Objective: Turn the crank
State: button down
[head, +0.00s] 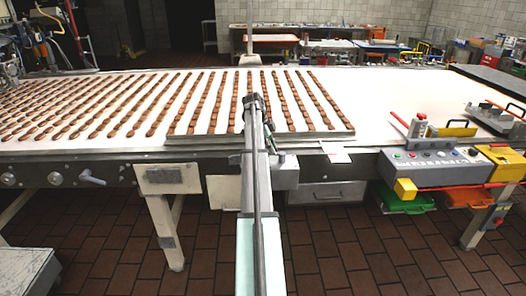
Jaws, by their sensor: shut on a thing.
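My arm reaches up the middle of the head view to the front edge of the long white conveyor table (400,90). My gripper (262,122) is at its far end, in front of the rows of brown biscuits (285,105). It is shut on what appears to be the crank, but my own arm hides the grip and most of that part. I cannot tell the crank's angle. A grey box (285,178) sticks out of the table's front side just right of my arm.
A grey lever handle (92,178) is on the table's front at left. A control box (430,168) with buttons and yellow parts juts out at right, with green (405,200) and orange (468,197) bins below. The tiled floor (345,250) in front is clear.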

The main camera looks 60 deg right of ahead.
dwell(0.4)
jog(key=c, duration=1.1)
grip_release()
jog(key=v, duration=1.2)
